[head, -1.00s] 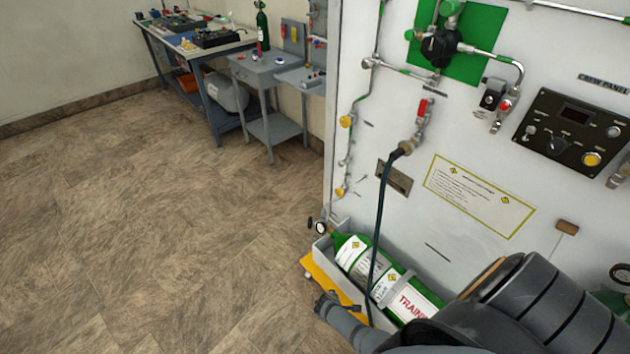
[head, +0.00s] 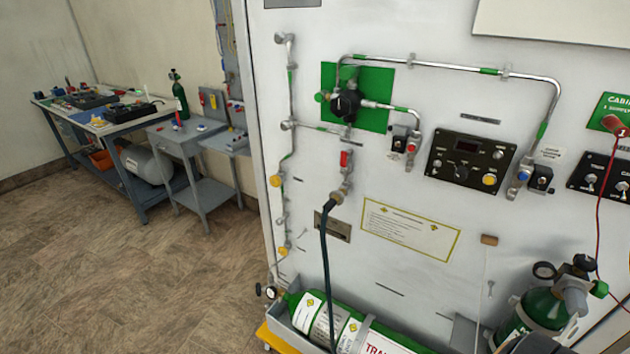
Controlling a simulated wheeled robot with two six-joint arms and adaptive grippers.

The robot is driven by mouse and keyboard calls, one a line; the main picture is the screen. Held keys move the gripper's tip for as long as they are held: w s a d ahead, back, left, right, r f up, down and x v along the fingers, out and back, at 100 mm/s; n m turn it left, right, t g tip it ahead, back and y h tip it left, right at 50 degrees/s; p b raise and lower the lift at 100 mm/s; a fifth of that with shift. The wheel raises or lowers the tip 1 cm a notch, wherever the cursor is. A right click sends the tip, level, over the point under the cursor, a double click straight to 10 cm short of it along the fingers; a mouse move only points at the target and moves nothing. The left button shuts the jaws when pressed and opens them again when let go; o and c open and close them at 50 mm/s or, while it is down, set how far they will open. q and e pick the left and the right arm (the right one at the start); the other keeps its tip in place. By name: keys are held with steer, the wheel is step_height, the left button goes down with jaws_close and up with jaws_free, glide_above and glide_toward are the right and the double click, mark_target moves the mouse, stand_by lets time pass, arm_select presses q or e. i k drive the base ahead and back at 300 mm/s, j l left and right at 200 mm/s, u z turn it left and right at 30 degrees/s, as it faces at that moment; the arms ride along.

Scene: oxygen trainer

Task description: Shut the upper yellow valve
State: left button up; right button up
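The upper yellow valve (head: 275,181) is a small round yellow knob on the thin vertical pipe at the left edge of the white panel (head: 420,290). A lower yellow valve (head: 284,250) sits below it on the same pipe line. Both of my grippers are out of the head view, and nothing touches either yellow knob. Whether the upper valve is open or shut cannot be told from its knob.
A green cylinder (head: 318,312) lies in a grey tray at the panel's foot, with a dark hose (head: 325,265) rising to a red-handled valve (head: 345,159). Another green cylinder (head: 541,307) stands at lower right. Floor left of the panel is clear.

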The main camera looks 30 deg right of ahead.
mark_target(274, 181)
steer(key=i+j+z, duration=0.5)
steer(key=j, duration=0.15)
steer(key=j+z, duration=0.25)
steer(key=i+j+z, duration=0.25)
steer(key=j, duration=0.3)
steer(key=k, duration=0.05)
